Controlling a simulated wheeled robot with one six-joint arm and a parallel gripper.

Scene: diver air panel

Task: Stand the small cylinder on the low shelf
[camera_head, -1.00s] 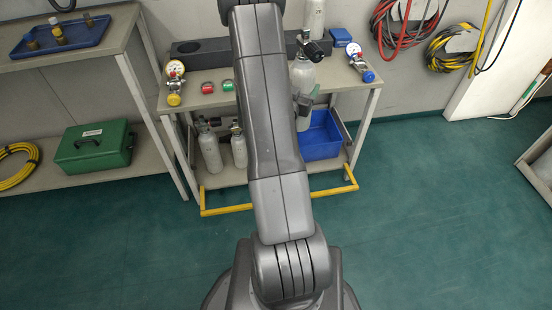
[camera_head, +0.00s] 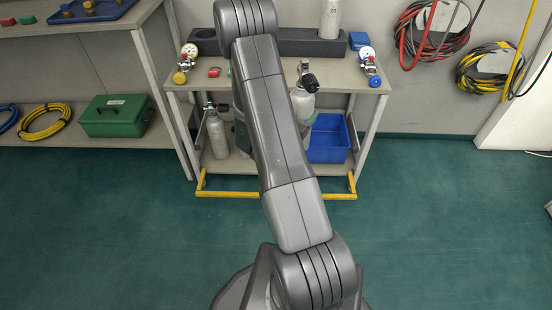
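The small cylinder (camera_head: 303,104) is pale grey with a black valve on top. It shows right of my arm, upright in front of the workbench edge and above the low shelf (camera_head: 232,172). My gripper (camera_head: 305,129) is mostly hidden behind my arm; a dark grey part shows against the cylinder's lower side, and it appears shut on it. The cylinder's left side and base are hidden. Another grey cylinder (camera_head: 215,136) with a valve stands on the left of the low shelf.
A blue bin (camera_head: 328,142) fills the right of the low shelf. A yellow bar (camera_head: 330,195) runs along its front. Above, the bench holds gauges (camera_head: 367,60), a dark rack (camera_head: 285,42) and a tall cylinder (camera_head: 330,20). A green box (camera_head: 116,117) sits on the left rack. The green floor is clear.

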